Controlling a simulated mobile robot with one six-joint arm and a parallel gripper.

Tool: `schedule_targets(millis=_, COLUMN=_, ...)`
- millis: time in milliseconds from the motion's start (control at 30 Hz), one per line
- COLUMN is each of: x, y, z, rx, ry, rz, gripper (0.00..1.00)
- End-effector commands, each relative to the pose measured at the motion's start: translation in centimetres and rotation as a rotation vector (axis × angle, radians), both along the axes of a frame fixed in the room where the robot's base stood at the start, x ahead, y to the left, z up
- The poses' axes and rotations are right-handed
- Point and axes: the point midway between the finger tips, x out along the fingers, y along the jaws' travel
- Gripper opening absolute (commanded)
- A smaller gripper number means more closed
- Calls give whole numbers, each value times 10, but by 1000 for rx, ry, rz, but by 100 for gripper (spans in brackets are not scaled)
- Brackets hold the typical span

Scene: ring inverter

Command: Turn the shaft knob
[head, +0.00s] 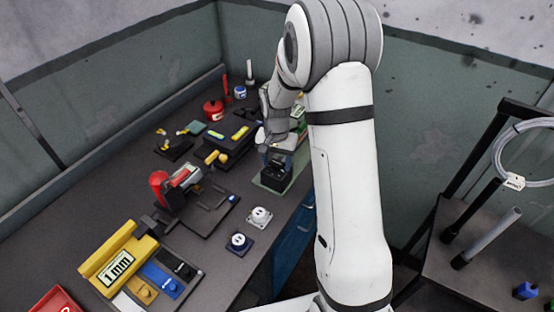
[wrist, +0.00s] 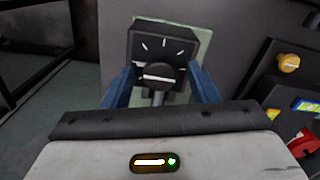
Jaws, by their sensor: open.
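The shaft knob (wrist: 155,74) is round and black with a white pointer line lying nearly level. It sits on the front of a black box (wrist: 190,46) with white tick marks above the knob. My gripper (wrist: 163,80) is open, its two blue fingers on either side of the knob; I see gaps between fingers and knob, and whether the tips touch the box cannot be told. In the head view the black box (head: 273,180) stands on a green plate, with my gripper (head: 277,160) over it; the knob is hidden there.
The dark bench (head: 205,255) holds several other items: a yellow 1 mm block (head: 115,268), a red-handled device (head: 170,190), two round sockets (head: 250,228) and a black unit with yellow knobs (head: 225,148). A rack with a cable coil (head: 520,160) stands right. Walls close the back.

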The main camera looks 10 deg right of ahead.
Motion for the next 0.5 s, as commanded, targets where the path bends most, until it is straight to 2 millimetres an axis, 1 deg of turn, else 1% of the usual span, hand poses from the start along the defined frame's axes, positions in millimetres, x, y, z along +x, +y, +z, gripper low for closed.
schedule_targets(millis=100, x=0, y=0, z=0, rx=0, ry=0, rz=0, gripper=53)
schedule_targets(millis=133, x=0, y=0, z=0, rx=0, ry=0, rz=0, gripper=52)
schedule_targets(millis=500, x=0, y=-1, z=0, rx=0, ry=0, rz=-1, gripper=22)
